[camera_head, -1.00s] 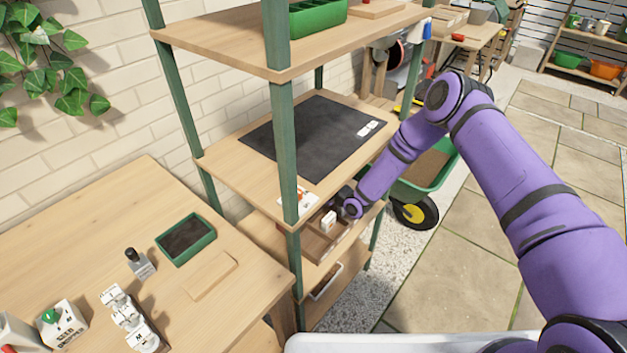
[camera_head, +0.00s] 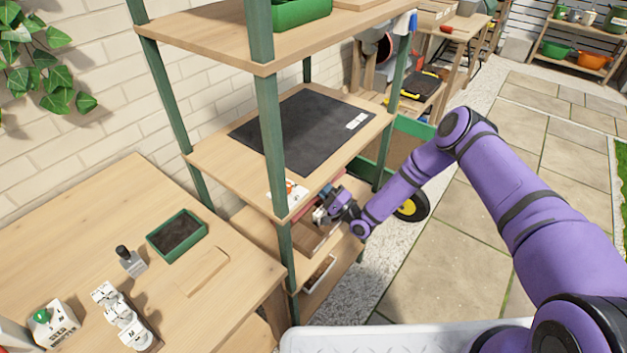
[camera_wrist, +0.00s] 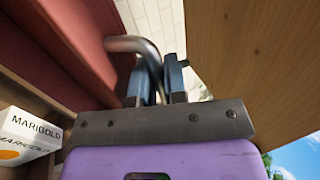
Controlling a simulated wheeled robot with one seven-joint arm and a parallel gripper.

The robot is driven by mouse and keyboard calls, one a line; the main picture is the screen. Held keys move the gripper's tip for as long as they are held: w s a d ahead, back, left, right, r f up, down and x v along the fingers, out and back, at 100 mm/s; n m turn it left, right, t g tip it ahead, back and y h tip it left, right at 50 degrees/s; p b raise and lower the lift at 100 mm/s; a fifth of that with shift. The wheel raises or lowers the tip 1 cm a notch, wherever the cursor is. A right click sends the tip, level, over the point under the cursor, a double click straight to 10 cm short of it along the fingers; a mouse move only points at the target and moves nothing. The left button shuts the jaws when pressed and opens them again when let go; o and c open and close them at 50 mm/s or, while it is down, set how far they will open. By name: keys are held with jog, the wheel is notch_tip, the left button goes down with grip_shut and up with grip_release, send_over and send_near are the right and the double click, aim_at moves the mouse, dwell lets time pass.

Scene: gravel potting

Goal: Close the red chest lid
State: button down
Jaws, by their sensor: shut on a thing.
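The red chest lid (camera_wrist: 85,40) fills the upper left of the wrist view, raised, with a curved metal handle (camera_wrist: 124,43) on it. My gripper (camera_wrist: 158,75) is shut on this handle. In the head view, a small red part of the lid (camera_head: 331,187) shows beside my gripper (camera_head: 322,212), under the middle shelf board. The wooden chest body (camera_head: 312,240) sits on the shelf below. A white box marked MARIGOLD (camera_wrist: 28,137) shows at the lower left of the wrist view, inside the chest. Much of the lid is hidden in the head view.
A wooden shelf board (camera_wrist: 250,70) lies close on the right of my gripper. The middle shelf (camera_head: 222,168) carries a black mat (camera_head: 300,130). Green posts (camera_head: 268,130) stand near the arm. A worktable (camera_head: 90,230) is at left; paved floor is open at right.

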jog(key=s+d+f, duration=0.1)
jog(key=d+f, duration=0.1)
jog(key=f, duration=0.1)
jog(key=s+d+f, duration=0.2)
jog(key=f, duration=0.2)
jog(key=s+d+f, duration=0.2)
jog(key=f, duration=0.1)
jog(key=shift+s+d+f, duration=0.15)
jog(key=shift+s+d, duration=0.05)
jog(key=shift+d, duration=0.2)
jog(key=shift+s+d+f, duration=0.1)
jog(key=shift+d+f, duration=0.05)
jog(key=shift+f, duration=0.65)
jog(key=shift+d+f+t+y, duration=0.1)
jog(key=shift+f+t+y, duration=0.35)
jog(key=shift+f, duration=0.3)
jog(key=shift+s, duration=0.1)
jog(key=c, duration=1.5)
grip_release()
jog(key=shift+f, duration=0.1)
jog(key=shift+o, duration=0.2)
